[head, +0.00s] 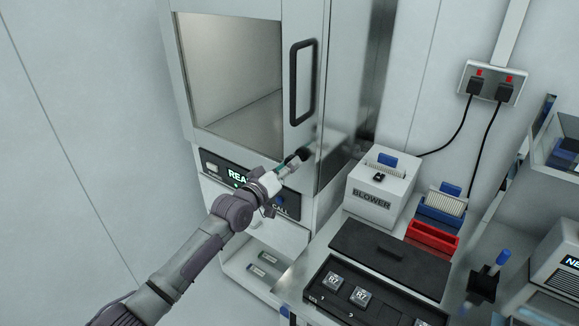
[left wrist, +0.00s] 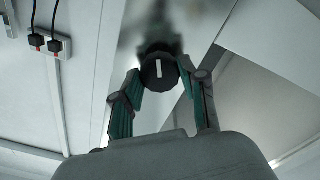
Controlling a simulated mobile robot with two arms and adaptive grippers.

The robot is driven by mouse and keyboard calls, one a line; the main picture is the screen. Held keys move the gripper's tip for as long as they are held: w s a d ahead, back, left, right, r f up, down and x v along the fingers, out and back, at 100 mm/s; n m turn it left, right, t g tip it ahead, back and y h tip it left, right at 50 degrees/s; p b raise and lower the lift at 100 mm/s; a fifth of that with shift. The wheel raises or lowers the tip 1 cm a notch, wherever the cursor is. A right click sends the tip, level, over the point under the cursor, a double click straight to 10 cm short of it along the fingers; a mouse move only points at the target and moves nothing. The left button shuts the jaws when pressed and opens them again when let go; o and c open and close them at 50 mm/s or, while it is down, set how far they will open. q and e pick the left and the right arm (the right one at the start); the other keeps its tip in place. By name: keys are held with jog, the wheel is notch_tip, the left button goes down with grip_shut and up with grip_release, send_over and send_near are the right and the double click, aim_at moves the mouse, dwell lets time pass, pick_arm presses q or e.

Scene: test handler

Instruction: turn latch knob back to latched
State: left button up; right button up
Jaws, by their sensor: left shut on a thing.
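The latch knob (head: 305,153) is black and round, low on the front of the handler's door frame, below the dark door handle (head: 302,82). My left gripper (head: 296,158) reaches it from the lower left. In the left wrist view the knob (left wrist: 158,72) shows its face with a white line close to upright in the picture. The two green-lined fingers of my left gripper (left wrist: 161,80) are shut on the knob, one on each side. In the head view my gripper partly hides the knob. My right gripper is not in view.
A display panel (head: 238,176) sits just under the chamber, partly behind my left arm. A white blower box (head: 380,191), a red tray (head: 432,237) and a dark tray with several sockets (head: 385,305) stand to the right. The wall to the left is clear.

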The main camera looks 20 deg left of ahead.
pick_arm(q)
jog(key=shift+m, duration=2.7)
jog(key=o, duration=0.5)
jog(key=shift+f, duration=0.1)
jog(key=shift+o, duration=0.2)
jog(key=p+v, duration=0.3)
jog(key=v, duration=0.2)
